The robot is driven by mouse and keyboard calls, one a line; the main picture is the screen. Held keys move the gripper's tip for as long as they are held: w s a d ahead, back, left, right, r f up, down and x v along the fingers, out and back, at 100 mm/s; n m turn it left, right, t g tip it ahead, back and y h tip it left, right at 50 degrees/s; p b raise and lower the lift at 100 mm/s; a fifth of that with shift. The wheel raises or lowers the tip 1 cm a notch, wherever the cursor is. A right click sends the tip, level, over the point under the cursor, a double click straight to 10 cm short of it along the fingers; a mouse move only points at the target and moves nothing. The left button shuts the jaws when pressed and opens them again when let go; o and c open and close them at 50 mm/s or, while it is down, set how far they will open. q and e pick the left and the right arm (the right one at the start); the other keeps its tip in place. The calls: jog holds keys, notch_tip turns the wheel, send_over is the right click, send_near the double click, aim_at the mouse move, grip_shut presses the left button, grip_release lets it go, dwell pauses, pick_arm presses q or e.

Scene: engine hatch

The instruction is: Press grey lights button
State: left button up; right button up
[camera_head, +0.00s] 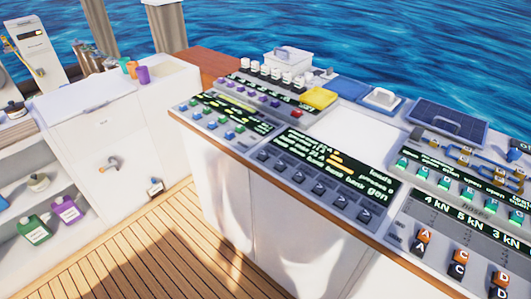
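A control console with several button panels fills the middle and right of the view. The middle panel (325,175) has a dark screen with green and orange text and a row of dark grey buttons (315,187) below it. The left panel (225,115) has a screen and small green, blue and purple buttons. I cannot read a "lights" label, so I cannot tell which button is the grey lights one. Neither of my grippers is in view.
A yellow box (318,97) and a white lidded box (287,60) sit at the console's back. At right are panels with teal buttons (445,182) and orange lettered switches (424,236). A white cabinet (105,115) stands left. The wooden deck (130,245) is clear in front.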

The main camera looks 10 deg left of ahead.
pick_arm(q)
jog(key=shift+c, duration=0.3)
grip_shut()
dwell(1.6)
